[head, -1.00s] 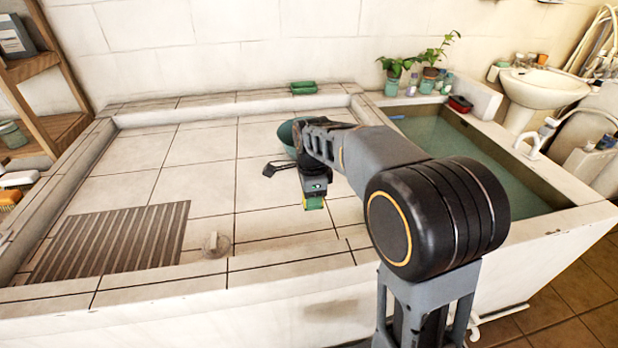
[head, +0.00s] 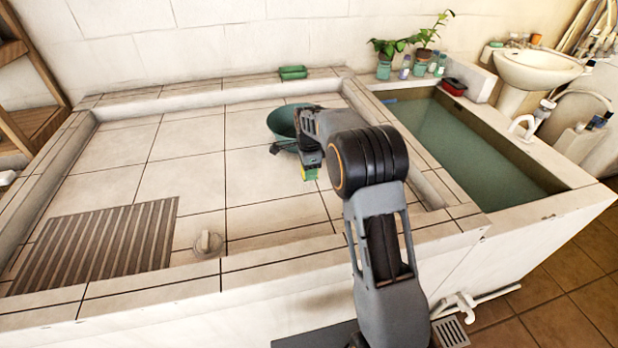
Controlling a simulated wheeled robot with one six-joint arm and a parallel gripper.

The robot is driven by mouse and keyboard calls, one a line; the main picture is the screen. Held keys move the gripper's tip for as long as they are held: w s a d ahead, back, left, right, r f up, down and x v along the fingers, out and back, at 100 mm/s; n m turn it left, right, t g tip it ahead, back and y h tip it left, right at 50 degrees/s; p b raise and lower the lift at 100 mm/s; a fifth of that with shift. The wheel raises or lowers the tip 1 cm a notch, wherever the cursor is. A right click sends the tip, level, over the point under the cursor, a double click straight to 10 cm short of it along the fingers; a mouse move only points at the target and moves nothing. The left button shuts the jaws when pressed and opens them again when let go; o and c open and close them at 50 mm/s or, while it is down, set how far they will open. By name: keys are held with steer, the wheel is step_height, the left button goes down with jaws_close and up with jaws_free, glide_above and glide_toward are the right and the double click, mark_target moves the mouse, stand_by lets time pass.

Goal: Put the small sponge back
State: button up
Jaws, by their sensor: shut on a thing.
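My gripper (head: 309,165) is shut on the small sponge (head: 310,174), which looks yellow and green. It holds the sponge over the right part of the tiled basin floor, in front of a green bowl (head: 282,122). Much of the sponge is hidden by the gripper, and my arm hides the bowl's right side. I cannot tell how high the sponge is above the tiles.
A small green dish (head: 292,72) sits on the back ledge. A red container (head: 454,87) and potted plants (head: 385,68) stand by the water tank (head: 470,150). A slatted mat (head: 98,245) and a round knob (head: 208,243) lie front left. The middle tiles are clear.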

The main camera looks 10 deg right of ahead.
mark_target(309, 185)
steer(key=shift+w+d+f, duration=0.3)
steer(key=shift+w+f, duration=0.2)
steer(key=shift+f, duration=1.65)
steer(key=shift+f, duration=0.1)
steer(key=o, duration=0.8)
steer(key=shift+o, duration=0.2)
